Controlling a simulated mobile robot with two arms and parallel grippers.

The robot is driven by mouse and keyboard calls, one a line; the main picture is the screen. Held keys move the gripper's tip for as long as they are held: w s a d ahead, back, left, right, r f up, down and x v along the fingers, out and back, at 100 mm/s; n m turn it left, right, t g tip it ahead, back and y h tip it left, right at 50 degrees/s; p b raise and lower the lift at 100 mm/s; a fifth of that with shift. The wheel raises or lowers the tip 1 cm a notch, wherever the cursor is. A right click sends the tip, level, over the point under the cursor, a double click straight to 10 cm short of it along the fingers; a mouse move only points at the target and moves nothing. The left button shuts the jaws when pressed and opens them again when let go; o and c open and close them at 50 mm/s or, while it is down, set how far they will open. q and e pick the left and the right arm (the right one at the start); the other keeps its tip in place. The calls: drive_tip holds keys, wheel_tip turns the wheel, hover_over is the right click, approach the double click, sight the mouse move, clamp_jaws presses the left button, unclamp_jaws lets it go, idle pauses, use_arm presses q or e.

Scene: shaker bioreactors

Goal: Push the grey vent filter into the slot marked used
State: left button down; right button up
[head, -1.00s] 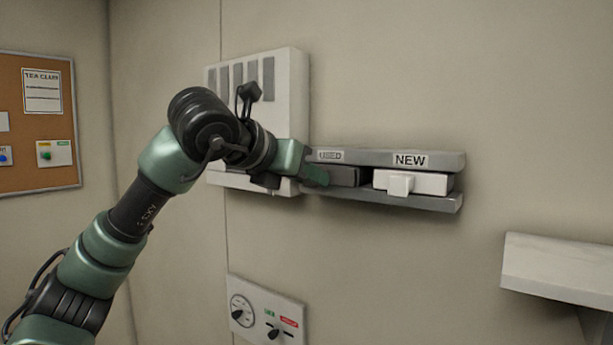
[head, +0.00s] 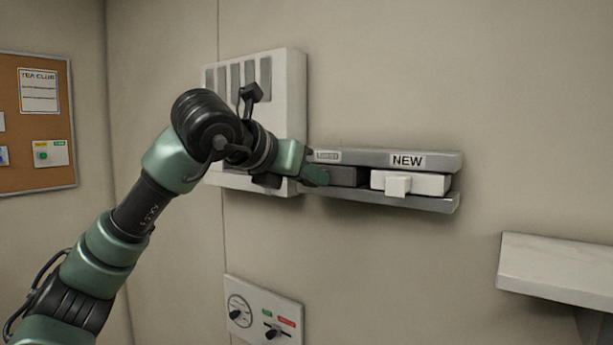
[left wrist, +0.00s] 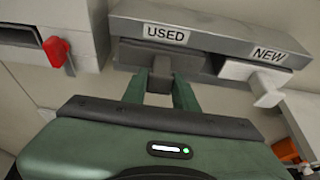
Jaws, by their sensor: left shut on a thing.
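The grey vent filter (head: 344,176) is a dark block in the left slot of a grey wall rack (head: 440,161). In the left wrist view, the filter (left wrist: 195,62) sits under the label USED (left wrist: 166,34), with its small front tab between my fingers. My left gripper (head: 318,177) is shut on that tab; its fingers also show in the left wrist view (left wrist: 160,92). The fingers hide part of the filter's front, so I cannot tell how deep it sits. My right gripper is not in view.
A white filter (head: 425,184) with a protruding tab sits in the neighbouring slot under NEW (head: 408,161). A white wall unit (head: 291,110) is left of the rack. A red handle (left wrist: 56,48) shows on the left. A control panel (head: 262,308) is below, and a pale shelf (head: 555,265) at right.

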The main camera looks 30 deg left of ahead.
use_arm(q)
drive_tip(key=shift+w, duration=0.15)
drive_tip(key=c, duration=1)
unclamp_jaws()
drive_tip(key=b+v, duration=0.3)
drive_tip(key=v, duration=0.5)
drive_tip(key=shift+d, duration=0.1)
drive_tip(key=shift+f, duration=0.1)
